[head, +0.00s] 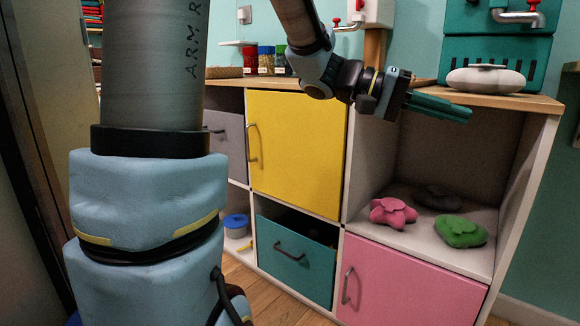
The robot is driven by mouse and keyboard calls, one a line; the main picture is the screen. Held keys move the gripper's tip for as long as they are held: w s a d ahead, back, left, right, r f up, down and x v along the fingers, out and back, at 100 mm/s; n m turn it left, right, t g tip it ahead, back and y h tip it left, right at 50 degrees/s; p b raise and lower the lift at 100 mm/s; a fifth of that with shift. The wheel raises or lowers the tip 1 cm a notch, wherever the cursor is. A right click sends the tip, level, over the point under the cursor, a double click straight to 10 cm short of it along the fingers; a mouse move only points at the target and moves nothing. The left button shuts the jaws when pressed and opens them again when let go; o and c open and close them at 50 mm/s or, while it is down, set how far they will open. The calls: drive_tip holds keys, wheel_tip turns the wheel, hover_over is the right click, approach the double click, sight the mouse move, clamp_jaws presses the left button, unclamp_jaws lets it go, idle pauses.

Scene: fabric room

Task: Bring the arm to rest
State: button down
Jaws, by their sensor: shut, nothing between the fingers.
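My arm reaches from the upper left over to the front of a low shelf cabinet. My gripper (440,106) is at the upper right, in front of the open upper right compartment and just below the level of the wooden top. Its dark green fingers point right and are shut together, with nothing visible between them. It appears apart from the cabinet and from the objects on the shelf below.
The cabinet has a yellow door (297,150), a teal drawer (293,262), slightly open, and a pink door (408,284). The right compartment holds a pink object (392,213), a green one (461,232) and a dark one (438,197). A pale rounded object (486,80) sits on top.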

drive_tip(key=a+f+n+t+y+p, duration=0.2)
drive_tip(key=a+f+n+t+y, duration=0.3)
drive_tip(key=a+f, duration=0.8)
drive_tip(key=w+a+f+n+t+y+p, duration=0.1)
drive_tip(key=a+f+y, duration=0.35)
drive_tip(key=a, duration=0.55)
drive_tip(key=w+a+f+n+t+y+p, duration=0.15)
drive_tip(key=a+f+y, duration=0.3)
drive_tip(key=a, duration=0.45)
drive_tip(key=w+p+v, duration=0.3)
drive_tip(key=p+v, duration=1.5)
drive_tip(key=w+r+p+v, duration=0.1)
drive_tip(key=w+p+v, duration=0.3)
drive_tip(key=p+v, duration=1.5)
drive_tip(key=shift+w+r+m+g, duration=0.3)
drive_tip(key=shift+r+m+g, duration=0.05)
drive_tip(key=shift+r+m, duration=0.1)
drive_tip(key=shift+d, duration=0.15)
